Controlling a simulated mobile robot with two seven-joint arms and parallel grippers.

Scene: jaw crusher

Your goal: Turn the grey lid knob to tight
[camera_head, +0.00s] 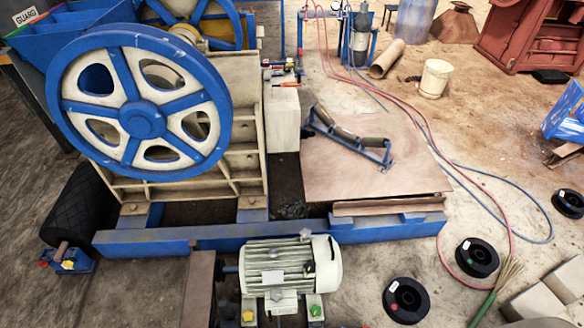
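I cannot pick out a grey lid knob with certainty in the head view. A grey cylindrical vessel (359,40) stands upright at the back, with hoses near it, but its top is too small to read. A pale electric motor (290,265) sits at the front middle, with a small dark fitting on its right side that I cannot identify. Neither of my grippers shows in this view.
The jaw crusher's blue-and-white flywheel (142,120) fills the left. A brown sheet (355,185) lies right of it, bearing a roller frame (350,138). Black spools (405,299), a white bucket (434,78) and red and blue hoses occupy the right floor.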

